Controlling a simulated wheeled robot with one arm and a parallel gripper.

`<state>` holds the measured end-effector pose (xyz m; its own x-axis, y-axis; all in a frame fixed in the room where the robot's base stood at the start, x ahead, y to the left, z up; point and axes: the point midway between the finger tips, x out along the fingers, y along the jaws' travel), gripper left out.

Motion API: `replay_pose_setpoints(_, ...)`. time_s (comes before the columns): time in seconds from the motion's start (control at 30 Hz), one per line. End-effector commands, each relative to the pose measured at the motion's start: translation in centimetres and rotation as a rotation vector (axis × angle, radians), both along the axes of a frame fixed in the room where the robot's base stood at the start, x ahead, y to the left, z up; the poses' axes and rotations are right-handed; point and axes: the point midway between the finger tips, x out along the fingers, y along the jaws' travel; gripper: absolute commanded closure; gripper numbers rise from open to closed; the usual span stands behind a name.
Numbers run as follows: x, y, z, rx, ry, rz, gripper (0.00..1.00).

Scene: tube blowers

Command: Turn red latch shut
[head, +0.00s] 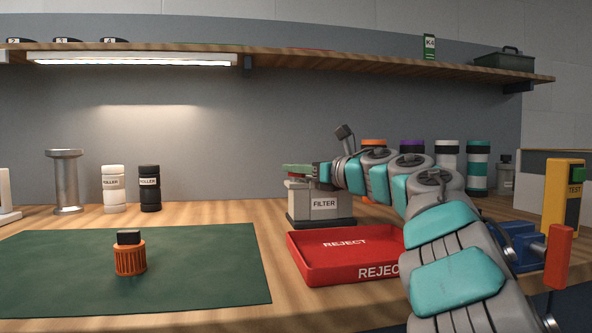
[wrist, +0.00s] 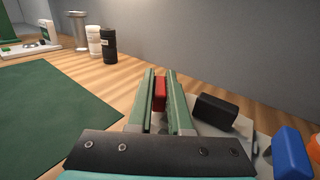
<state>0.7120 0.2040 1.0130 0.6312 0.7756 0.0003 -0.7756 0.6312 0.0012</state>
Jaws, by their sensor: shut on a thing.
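The red latch (wrist: 160,94) shows in the wrist view as a small upright red piece between the two green fingers of my gripper (wrist: 160,82). The fingers are closed on it from both sides. In the head view my gripper (head: 292,170) is over the left top of the grey unit labelled FILTER (head: 323,204), and its fingers hide the latch.
A red REJECT tray (head: 340,270) lies in front of the filter unit. An orange ribbed part with a black top (head: 131,256) stands on the green mat (head: 210,275). White and black rollers (head: 150,188) stand at the back. A shelf (head: 400,62) runs above. Several canisters stand behind my arm.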

Motion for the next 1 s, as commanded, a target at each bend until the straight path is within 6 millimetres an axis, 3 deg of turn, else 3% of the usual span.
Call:
replay_pose_setpoints(0.6, -0.01, -0.11, 0.07, 0.000, -0.001, 0.090, 1.00)
replay_pose_setpoints(0.63, -0.02, -0.10, 0.06, 0.000, -0.001, 0.090, 0.81)
replay_pose_setpoints(0.9, -0.02, -0.10, 0.05, -0.001, -0.001, 0.090, 0.53)
replay_pose_setpoints(1.0, -0.01, -0.11, 0.04, -0.001, -0.001, 0.089, 0.53)
